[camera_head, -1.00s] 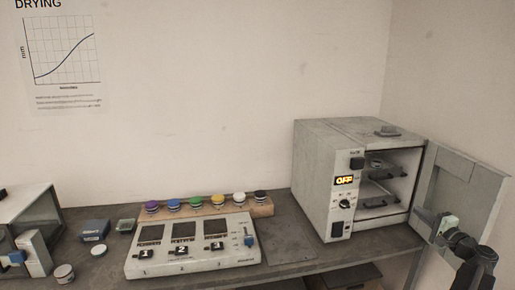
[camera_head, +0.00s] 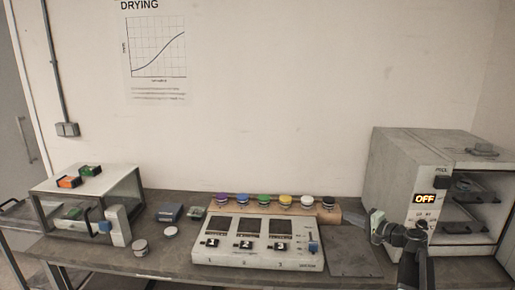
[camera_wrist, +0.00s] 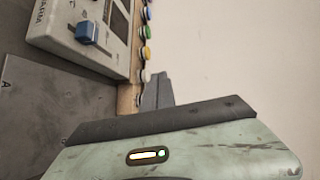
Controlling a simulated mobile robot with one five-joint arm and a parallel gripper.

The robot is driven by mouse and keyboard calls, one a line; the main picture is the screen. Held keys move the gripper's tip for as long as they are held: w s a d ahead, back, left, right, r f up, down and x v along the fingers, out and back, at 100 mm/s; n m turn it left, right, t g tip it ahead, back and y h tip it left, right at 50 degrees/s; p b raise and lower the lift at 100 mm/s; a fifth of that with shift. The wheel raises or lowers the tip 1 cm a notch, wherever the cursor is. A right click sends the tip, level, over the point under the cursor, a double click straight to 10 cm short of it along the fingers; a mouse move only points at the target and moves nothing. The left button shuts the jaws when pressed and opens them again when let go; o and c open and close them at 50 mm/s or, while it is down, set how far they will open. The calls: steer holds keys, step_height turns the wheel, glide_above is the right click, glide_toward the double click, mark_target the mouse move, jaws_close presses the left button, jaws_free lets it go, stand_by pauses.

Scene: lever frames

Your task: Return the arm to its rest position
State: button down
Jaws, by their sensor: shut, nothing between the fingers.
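My arm rises at the right of the head view, in front of the oven's left side. My gripper (camera_head: 376,224), with a pale green body, points left over the bench, near the right end of the cap rack. In the wrist view its grey fingers (camera_wrist: 157,92) are together with nothing between them. The picture does not show whether the gripper touches anything; it appears clear of the bench.
The drying oven (camera_head: 390,195) stands at right, its front open on shelves and its display reading OFF. A three-station panel (camera_head: 258,262) and a wooden rack (camera_head: 333,216) with several coloured caps are left of my gripper. A glass-sided box (camera_head: 125,190) stands further left.

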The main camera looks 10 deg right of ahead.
steer(key=s+a+f+n+g, duration=0.2)
steer(key=a+f+n+g, duration=0.15)
steer(key=a, duration=0.75)
steer(key=s+a+f+n+g+y, duration=0.1)
steer(key=a+f+n+g, duration=0.2)
steer(key=a, duration=0.8)
steer(key=s+a+f+n+g, duration=0.2)
steer(key=a+f+g, duration=0.15)
steer(key=a, duration=0.75)
steer(key=s+a+f+n+g+h, duration=0.3)
steer(key=s+f+h, duration=0.3)
steer(key=s, duration=0.4)
steer(key=s+d+f+g+h, duration=0.1)
steer(key=s+d+f+h, duration=0.1)
steer(key=d, duration=0.6)
steer(key=shift+s+f+p, duration=0.25)
steer(key=shift+s+p, duration=0.2)
steer(key=shift+s, duration=0.4)
